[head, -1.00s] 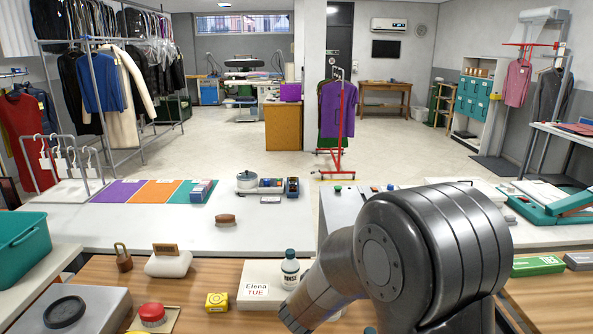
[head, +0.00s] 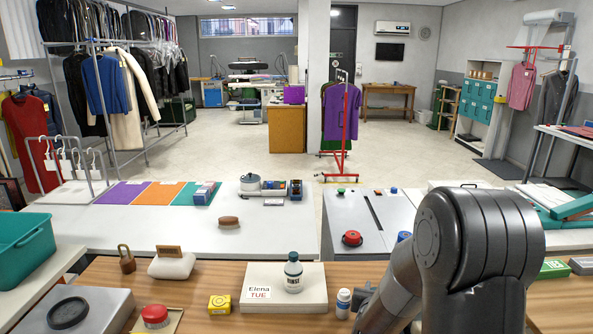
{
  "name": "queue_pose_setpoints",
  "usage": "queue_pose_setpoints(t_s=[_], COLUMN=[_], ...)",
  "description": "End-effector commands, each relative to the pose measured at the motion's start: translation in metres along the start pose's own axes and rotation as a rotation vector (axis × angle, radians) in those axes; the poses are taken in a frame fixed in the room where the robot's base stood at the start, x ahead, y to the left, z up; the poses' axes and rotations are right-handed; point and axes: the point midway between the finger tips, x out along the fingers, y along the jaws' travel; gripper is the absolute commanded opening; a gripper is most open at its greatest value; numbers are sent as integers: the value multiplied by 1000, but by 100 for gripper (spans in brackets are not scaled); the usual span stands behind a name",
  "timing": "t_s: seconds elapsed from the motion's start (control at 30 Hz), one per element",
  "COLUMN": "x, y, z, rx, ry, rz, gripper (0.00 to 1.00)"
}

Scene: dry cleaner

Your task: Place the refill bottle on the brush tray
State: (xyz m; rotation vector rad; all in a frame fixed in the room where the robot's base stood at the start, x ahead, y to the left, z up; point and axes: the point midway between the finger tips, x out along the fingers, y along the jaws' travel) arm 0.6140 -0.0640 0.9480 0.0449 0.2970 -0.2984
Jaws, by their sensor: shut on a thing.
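Whether the bottle's base touches the counter is unclear. A small tray (head: 270,191) with several small items lies on the white counter beside a pot; I cannot tell for sure that it is the brush tray. A brown brush (head: 229,222) lies in front of it.
A dark-capped bottle (head: 293,272) labelled like RINSE stands on a flat white box (head: 312,297) left of my gripper. A yellow box (head: 219,305), a red button (head: 154,316) and a padlock (head: 127,260) are further left. The white counter (head: 160,233) has free room around the brush.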

Motion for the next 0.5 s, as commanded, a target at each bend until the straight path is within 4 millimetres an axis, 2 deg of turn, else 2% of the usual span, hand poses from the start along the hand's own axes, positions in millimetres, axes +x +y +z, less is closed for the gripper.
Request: queue_pose_setpoints(t_s=[0.27,0.37,0.5], x=[1,-2,-12], y=[-6,-6,-6], z=[4,15,44], rx=[0,0,2], ry=[-2,-5,-9], rz=[1,1,1], gripper=[0,0,0])
